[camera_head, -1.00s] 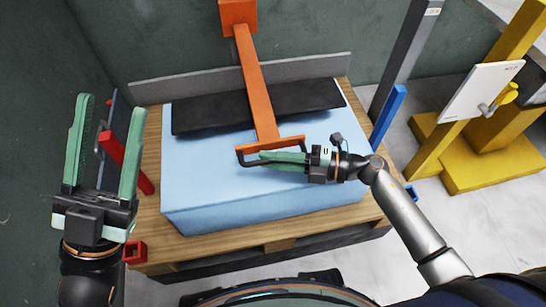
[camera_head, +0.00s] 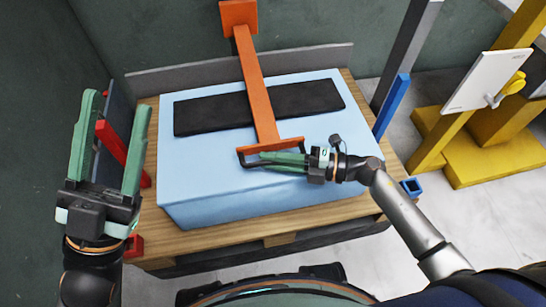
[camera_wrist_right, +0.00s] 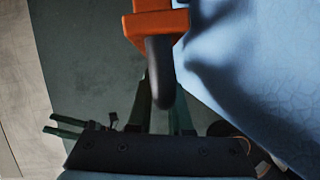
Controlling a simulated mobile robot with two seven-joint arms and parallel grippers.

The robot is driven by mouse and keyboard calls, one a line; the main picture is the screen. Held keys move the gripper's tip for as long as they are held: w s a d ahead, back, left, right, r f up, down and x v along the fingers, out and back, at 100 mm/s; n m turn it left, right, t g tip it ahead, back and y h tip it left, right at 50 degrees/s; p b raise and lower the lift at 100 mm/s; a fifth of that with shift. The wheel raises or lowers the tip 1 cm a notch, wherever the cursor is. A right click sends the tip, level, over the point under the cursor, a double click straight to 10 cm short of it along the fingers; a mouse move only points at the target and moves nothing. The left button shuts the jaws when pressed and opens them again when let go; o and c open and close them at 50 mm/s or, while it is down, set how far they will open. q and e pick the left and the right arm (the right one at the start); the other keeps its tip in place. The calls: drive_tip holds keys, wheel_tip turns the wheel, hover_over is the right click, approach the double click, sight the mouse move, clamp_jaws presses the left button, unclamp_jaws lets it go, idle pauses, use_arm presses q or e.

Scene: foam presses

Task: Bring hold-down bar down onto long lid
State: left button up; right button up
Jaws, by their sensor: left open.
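The orange hold-down bar (camera_head: 256,82) runs from a wall bracket (camera_head: 239,18) across the middle of the black long lid (camera_head: 310,97). The lid lies flat on the blue foam block (camera_head: 200,200), and the bar appears to touch it. A black handle (camera_head: 245,160) is at the bar's near end. My right gripper (camera_head: 270,160) has its green fingers close together around this handle. In the right wrist view the handle (camera_wrist_right: 160,75) sits between the fingers, below the bar's orange end (camera_wrist_right: 155,22). My left gripper (camera_head: 112,140) is open and empty at the left, fingers upward.
The block stands on a wooden pallet (camera_head: 230,245) with a grey board (camera_head: 190,77) behind it. A blue post (camera_head: 392,108), grey column (camera_head: 408,50) and yellow stand with white panel (camera_head: 487,80) are at the right.

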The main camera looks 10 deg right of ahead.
drive_tip(key=o, duration=0.4)
drive_tip(key=p+v, duration=0.2)
drive_tip(key=v, duration=1)
drive_tip(key=shift+s+d, duration=0.1)
drive_tip(key=shift+d, duration=0.2)
